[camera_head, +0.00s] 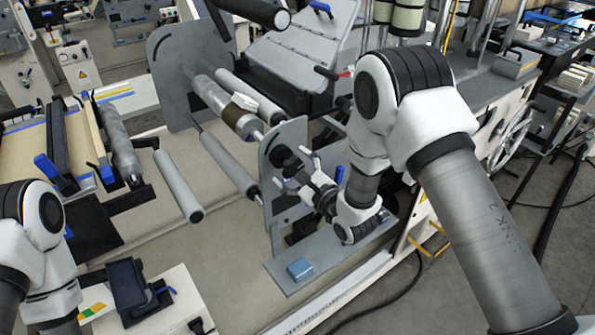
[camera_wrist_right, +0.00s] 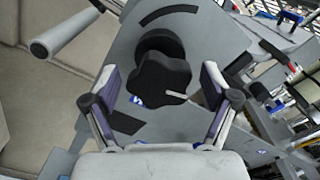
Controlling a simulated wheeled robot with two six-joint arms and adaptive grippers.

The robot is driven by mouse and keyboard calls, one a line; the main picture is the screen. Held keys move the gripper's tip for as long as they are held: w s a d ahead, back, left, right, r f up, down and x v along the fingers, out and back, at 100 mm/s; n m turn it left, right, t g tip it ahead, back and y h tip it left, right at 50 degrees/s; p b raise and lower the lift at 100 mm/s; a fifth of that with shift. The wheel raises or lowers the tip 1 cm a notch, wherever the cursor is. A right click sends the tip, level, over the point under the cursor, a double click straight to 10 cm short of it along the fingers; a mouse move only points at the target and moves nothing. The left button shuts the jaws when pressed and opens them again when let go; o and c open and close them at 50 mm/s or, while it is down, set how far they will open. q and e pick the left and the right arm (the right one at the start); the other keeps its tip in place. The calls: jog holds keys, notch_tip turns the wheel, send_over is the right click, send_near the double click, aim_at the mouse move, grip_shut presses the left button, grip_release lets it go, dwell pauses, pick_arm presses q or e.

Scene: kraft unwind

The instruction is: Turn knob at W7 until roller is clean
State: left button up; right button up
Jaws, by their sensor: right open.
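The black lobed knob (camera_head: 285,159) sits on a grey upright side plate (camera_head: 290,135). It also shows large in the right wrist view (camera_wrist_right: 160,80), with a pale pointer at its lower right. My right gripper (camera_head: 293,172) is open in front of the knob. In the wrist view its two fingers (camera_wrist_right: 162,103) stand apart to the left and right below the knob, with gaps to it. The roller (camera_head: 240,121) runs between two plates and has a brown band and a white piece on it. My left arm shows at the lower left, but its gripper is out of view.
Bare grey rollers (camera_head: 178,186) stick out to the left of the plate. A small blue block (camera_head: 300,268) lies on the grey ledge below my right gripper. A slanted grey panel (camera_head: 300,45) stands behind. A yellow rail (camera_head: 418,243) is to the right.

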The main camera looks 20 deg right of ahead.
jog(key=c, duration=1.2)
jog(key=shift+r+m+p, duration=0.15)
jog(key=shift+m+p, duration=0.2)
jog(key=shift+m, duration=0.05)
jog(key=shift+o, duration=0.2)
jog(key=shift+m+p, duration=0.55)
jog(key=shift+m, duration=1.55)
jog(key=o, duration=1.2)
jog(key=shift+c, duration=0.2)
jog(key=p+v, duration=0.1)
jog(key=v, duration=0.6)
